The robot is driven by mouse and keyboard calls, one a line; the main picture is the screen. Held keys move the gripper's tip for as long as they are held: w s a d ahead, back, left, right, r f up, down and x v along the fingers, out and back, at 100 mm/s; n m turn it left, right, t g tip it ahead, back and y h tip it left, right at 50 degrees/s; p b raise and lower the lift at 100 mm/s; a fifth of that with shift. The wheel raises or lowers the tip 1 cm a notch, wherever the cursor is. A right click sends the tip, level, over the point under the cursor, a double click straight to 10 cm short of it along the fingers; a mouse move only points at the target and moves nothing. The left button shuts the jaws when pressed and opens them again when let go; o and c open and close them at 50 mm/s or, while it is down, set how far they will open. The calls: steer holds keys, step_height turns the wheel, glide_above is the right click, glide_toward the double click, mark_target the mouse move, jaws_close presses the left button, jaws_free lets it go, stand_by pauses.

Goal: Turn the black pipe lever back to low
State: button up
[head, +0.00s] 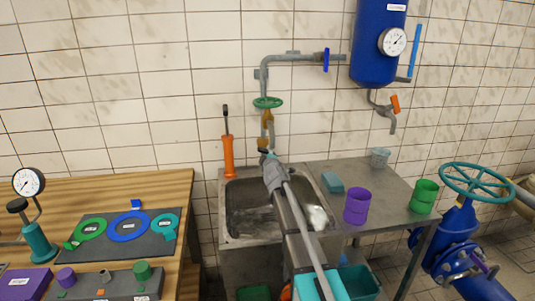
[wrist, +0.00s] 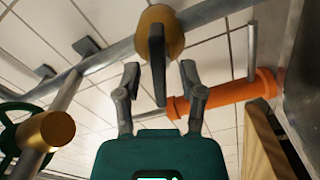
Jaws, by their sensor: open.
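The black pipe lever (wrist: 157,65) shows in the wrist view, on a round yellow-brass valve body (wrist: 160,28) on a grey pipe. It points from the valve body toward my gripper. My gripper (wrist: 159,75) is open, with one finger on each side of the lever and visible gaps between. In the head view my gripper (head: 267,153) is at the wall pipe above the sink, just below the brass fitting (head: 267,117). The lever is largely hidden there by my gripper and arm. Its low mark cannot be made out.
An orange cylinder with a rod (head: 228,156) stands close left of my gripper; the wrist view shows it too (wrist: 225,95). A green handwheel (head: 267,102) sits above. The sink (head: 236,240) is below. Purple (head: 356,207) and green (head: 424,197) cups stand on the right counter.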

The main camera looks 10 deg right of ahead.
steer(key=shift+w, duration=0.5)
steer(key=shift+c, duration=0.2)
jaws_close()
steer(key=shift+m, duration=0.5)
steer(key=m, duration=1.2)
stand_by(0.4)
